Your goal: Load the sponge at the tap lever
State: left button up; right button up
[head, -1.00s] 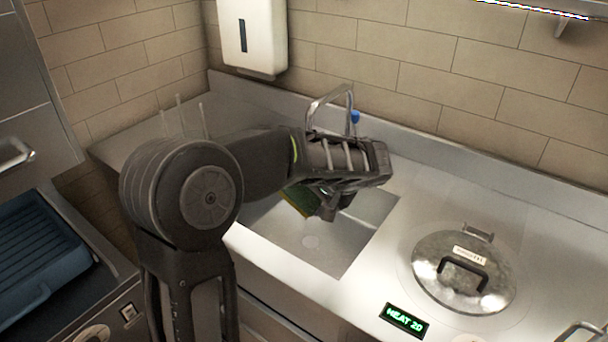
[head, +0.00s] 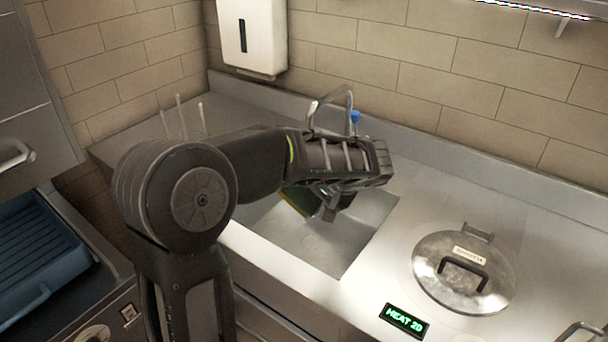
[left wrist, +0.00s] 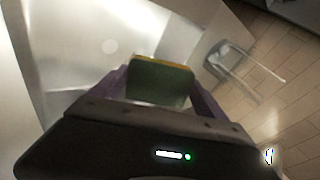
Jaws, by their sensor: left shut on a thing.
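My left gripper (head: 328,208) hangs over the sink (head: 345,244) and is shut on the sponge (head: 296,201), which is green with a yellow layer. In the left wrist view the sponge (left wrist: 160,82) stands between the two fingers. The tap (head: 330,105) arches up behind my left arm, with a blue lever (head: 355,117) at its right side. My arm hides the tap's lower part. I cannot tell from the head view whether the sponge touches the sink. My right gripper is not in view.
A round metal lid (head: 463,272) with a black handle covers a well right of the sink. A green-lit display (head: 404,319) reads HEAT 20. A white dispenser (head: 252,38) hangs on the wall. A blue ribbed bin (head: 40,250) is at far left. The counter behind the lid is clear.

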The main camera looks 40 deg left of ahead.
aim_at(304, 196)
pick_arm(q)
jog(key=s+d+r, duration=0.2)
jog(key=s+r, duration=0.1)
jog(key=shift+s+d+r, duration=0.2)
jog(key=shift+s, duration=0.1)
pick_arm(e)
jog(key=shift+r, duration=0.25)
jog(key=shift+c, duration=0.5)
